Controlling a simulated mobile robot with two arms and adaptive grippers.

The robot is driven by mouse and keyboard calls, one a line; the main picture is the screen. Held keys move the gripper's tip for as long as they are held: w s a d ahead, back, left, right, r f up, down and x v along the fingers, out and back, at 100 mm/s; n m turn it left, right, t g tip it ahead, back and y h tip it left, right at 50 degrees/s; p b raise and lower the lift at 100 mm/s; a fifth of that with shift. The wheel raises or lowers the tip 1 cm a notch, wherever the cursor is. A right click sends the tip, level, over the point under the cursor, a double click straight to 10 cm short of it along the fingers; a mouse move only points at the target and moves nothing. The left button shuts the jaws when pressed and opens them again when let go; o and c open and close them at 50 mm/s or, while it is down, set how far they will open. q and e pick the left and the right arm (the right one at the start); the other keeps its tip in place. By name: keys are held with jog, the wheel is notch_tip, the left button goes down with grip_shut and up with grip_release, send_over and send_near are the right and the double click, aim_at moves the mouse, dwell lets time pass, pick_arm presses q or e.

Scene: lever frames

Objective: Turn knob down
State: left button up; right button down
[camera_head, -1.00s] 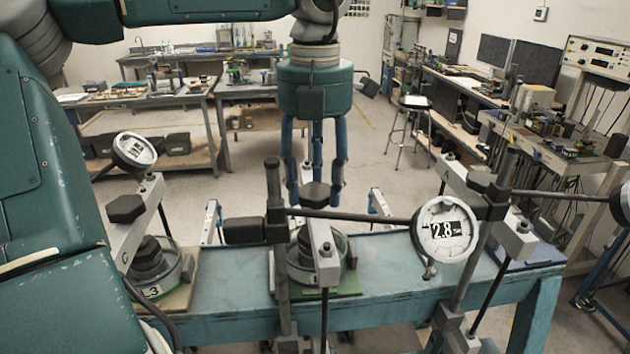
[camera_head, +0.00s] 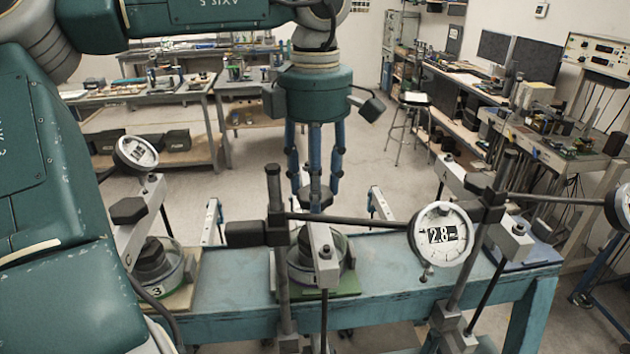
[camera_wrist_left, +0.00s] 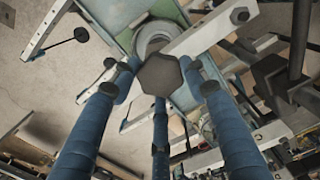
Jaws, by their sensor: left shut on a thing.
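A dark hexagonal knob (camera_head: 316,198) stands at the middle station of the blue bench (camera_head: 385,270), above a pale lever bar (camera_head: 324,250). My left gripper (camera_head: 314,192) comes down from above, its blue fingers shut around the knob. In the left wrist view the knob (camera_wrist_left: 160,76) lies between the three fingertips, with the pale bar (camera_wrist_left: 212,28) running to the upper right. A round dial gauge (camera_head: 443,233) reading about 2.8 stands right of the knob on a dark rod. My right gripper is not in view.
A similar station with a dark knob (camera_head: 128,210) and a tilted gauge (camera_head: 136,152) stands at the left. Another bar (camera_head: 510,240) and gauge stand at the right. A dark horizontal rod (camera_head: 350,217) crosses just in front of the held knob.

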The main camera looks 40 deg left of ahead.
pick_arm(q)
jog(key=m, duration=0.3)
jog(key=shift+m+p, duration=0.3)
jog(key=shift+p, duration=0.05)
jog(key=shift+m+p, duration=0.3)
jog(key=shift+m, duration=1.6)
jog(key=o, duration=1.2)
jog(key=shift+c, duration=0.2)
notch_tip(320, 180, up, 12)
